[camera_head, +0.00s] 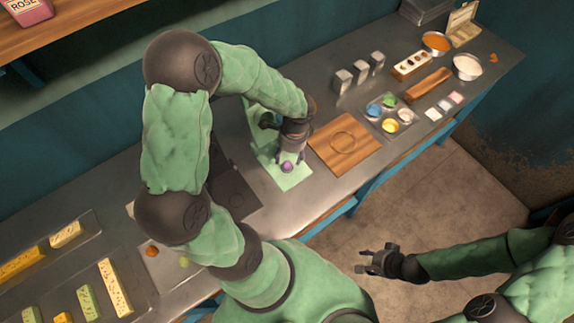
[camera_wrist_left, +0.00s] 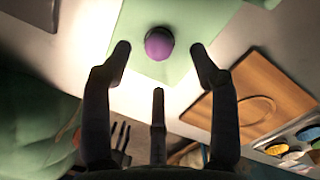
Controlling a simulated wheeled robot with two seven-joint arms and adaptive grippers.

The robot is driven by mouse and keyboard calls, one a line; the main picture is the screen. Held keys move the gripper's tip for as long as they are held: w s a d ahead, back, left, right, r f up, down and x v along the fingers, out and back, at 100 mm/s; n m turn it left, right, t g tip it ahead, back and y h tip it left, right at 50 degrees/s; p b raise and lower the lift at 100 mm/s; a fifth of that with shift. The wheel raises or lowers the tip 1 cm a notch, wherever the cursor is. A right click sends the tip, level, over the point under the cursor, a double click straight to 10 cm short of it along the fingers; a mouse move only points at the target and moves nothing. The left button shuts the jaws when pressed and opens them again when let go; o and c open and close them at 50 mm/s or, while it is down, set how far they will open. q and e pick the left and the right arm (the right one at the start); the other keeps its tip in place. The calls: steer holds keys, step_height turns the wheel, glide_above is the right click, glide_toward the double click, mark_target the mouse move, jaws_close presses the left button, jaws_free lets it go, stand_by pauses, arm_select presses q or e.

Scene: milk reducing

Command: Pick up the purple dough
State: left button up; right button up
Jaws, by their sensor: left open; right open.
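The purple dough (camera_head: 287,167) is a small round ball on a pale green mat (camera_head: 293,180) on the metal counter. In the left wrist view the dough (camera_wrist_left: 159,43) lies just beyond the fingertips, centred between them. My left gripper (camera_head: 288,158) is open above the mat, close to the dough, and its fingers (camera_wrist_left: 163,52) do not touch it in the left wrist view. My right gripper (camera_head: 366,258) is open and empty, out over the floor in front of the counter.
A wooden board (camera_head: 343,144) with a round groove lies right of the mat. Beyond it stand a tray of coloured bowls (camera_head: 391,115) and metal blocks (camera_head: 360,72). A dark plate (camera_head: 236,193) lies left of the mat. Trays with yellow bars (camera_head: 70,275) are at the lower left.

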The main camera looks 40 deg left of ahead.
mark_target(287, 163)
arm_select(q)
steer(key=shift+s+d+f, duration=0.1)
steer(key=shift+f, duration=0.5)
step_height(287, 163, down, 4)
steer(key=shift+s+f+b, duration=0.1)
steer(key=shift+s+b, duration=0.05)
steer(key=shift+b, duration=0.55)
steer(key=c, duration=1)
